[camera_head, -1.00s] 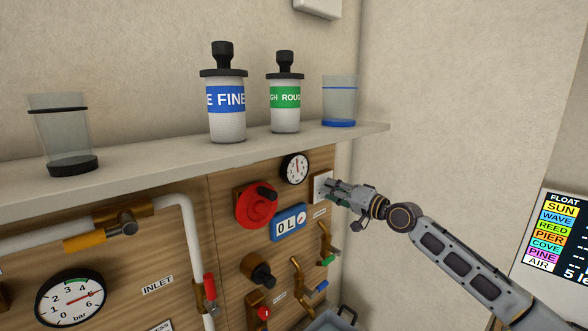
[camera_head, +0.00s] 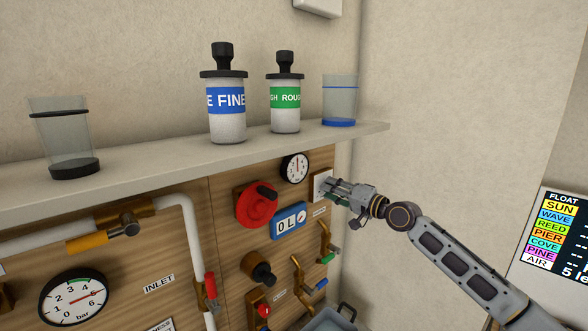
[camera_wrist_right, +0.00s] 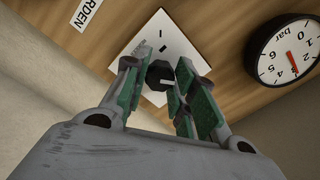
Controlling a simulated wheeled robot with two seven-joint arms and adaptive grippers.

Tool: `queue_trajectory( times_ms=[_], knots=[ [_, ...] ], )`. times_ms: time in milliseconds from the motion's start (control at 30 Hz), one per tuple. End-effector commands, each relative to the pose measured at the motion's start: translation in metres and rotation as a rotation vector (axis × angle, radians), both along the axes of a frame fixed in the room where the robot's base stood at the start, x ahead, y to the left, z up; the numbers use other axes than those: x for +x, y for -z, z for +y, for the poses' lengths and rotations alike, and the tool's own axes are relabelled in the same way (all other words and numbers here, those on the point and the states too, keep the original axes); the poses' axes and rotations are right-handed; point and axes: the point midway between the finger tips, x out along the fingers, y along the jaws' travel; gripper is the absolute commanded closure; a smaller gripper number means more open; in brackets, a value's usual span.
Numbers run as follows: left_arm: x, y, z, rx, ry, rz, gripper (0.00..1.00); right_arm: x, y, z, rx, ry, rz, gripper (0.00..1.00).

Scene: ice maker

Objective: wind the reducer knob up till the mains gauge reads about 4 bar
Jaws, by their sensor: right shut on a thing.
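My right gripper (camera_head: 338,190) reaches in from the right to the panel under the shelf. In the right wrist view its green-padded fingers (camera_wrist_right: 160,80) are shut on a small black knob (camera_wrist_right: 160,74) set on a white plate with dark tick marks; the plate (camera_head: 320,184) is partly hidden in the head view. I cannot read a name for this knob. A large bar gauge (camera_head: 73,298) at lower left has its red needle pointing right and slightly up, past the 4. A small bar gauge (camera_head: 295,168) sits beside the plate. My left gripper is out of view.
A red round handle (camera_head: 257,205), a 0 L display (camera_head: 289,221), a black knob (camera_head: 258,268) and brass taps (camera_head: 325,240) crowd the panel. The shelf (camera_head: 180,158) above carries two labelled bottles and two glasses.

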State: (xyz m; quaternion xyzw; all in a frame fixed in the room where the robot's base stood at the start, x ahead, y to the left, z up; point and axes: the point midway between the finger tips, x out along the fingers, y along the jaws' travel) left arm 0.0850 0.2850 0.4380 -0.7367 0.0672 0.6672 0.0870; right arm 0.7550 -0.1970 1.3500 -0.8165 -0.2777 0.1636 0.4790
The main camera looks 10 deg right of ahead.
Motion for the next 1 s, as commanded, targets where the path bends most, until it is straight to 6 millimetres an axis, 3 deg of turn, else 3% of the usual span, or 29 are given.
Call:
queue_trajectory(
  times_ms=[1000],
  knots=[
    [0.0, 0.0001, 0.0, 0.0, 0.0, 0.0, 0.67, 0.0, 0.0005, 0.0001, 0.165, 0.001, 0.128, 0.9]
  ],
)
